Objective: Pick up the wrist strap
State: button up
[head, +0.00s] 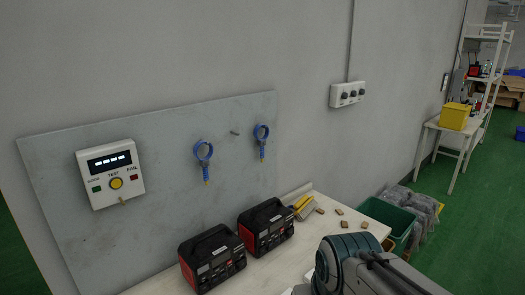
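Two blue wrist straps hang on the grey wall board (130,235) in the head view. The left wrist strap (204,153) is a blue loop with a short tail ending in a yellowish tip. The right wrist strap (262,133) looks the same and hangs a little farther off, beside a bare peg (235,132). A part of my arm shows at the bottom right, over the table and well below the straps. My gripper itself is not in view.
A white tester box (110,172) is on the board's left. Two black-and-red power units (212,258) (266,227) stand on the table (335,214) below the straps. Small brown blocks (340,211) lie to their right. A green bin (388,222) stands beyond the table.

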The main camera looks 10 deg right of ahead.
aim_at(261, 142)
jog(key=k, duration=0.95)
jog(key=z, duration=0.85)
jog(key=i, duration=0.95)
jog(key=z, duration=0.5)
jog(key=i, duration=1.15)
jog(key=u, duration=1.05)
jog(key=i, duration=0.65)
jog(key=u, duration=0.6)
